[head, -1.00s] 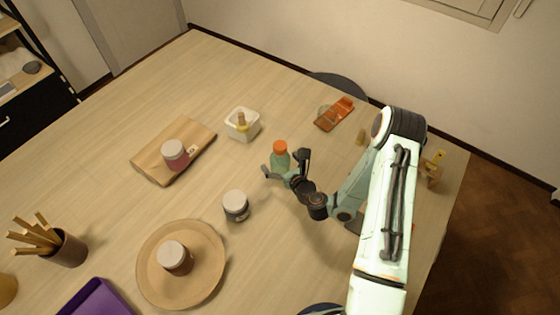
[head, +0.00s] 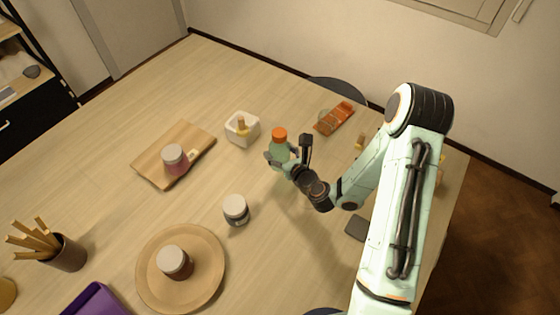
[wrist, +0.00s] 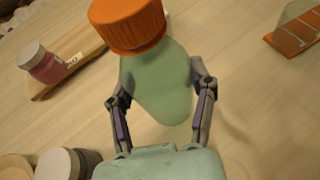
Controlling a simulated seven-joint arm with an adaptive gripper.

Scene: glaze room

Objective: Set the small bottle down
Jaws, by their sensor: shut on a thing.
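The small bottle is pale green with an orange cap (head: 279,134). My gripper (head: 286,156) is shut on the bottle's body (head: 280,150), right of the middle of the table. In the wrist view the bottle (wrist: 158,88) stands between the two fingers of my gripper (wrist: 160,100), with its orange cap towards the top of the picture. It looks about upright. Its underside is hidden, so I cannot tell for sure how far it is above the table (head: 110,110).
A white square pot (head: 242,139) stands just left of the bottle. A white-lidded dark jar (head: 236,213) stands nearer. A board (head: 147,170) bears a pink jar (head: 174,160); a round plate (head: 211,270) bears a brown jar (head: 174,264). An orange rack (head: 335,118) lies behind right.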

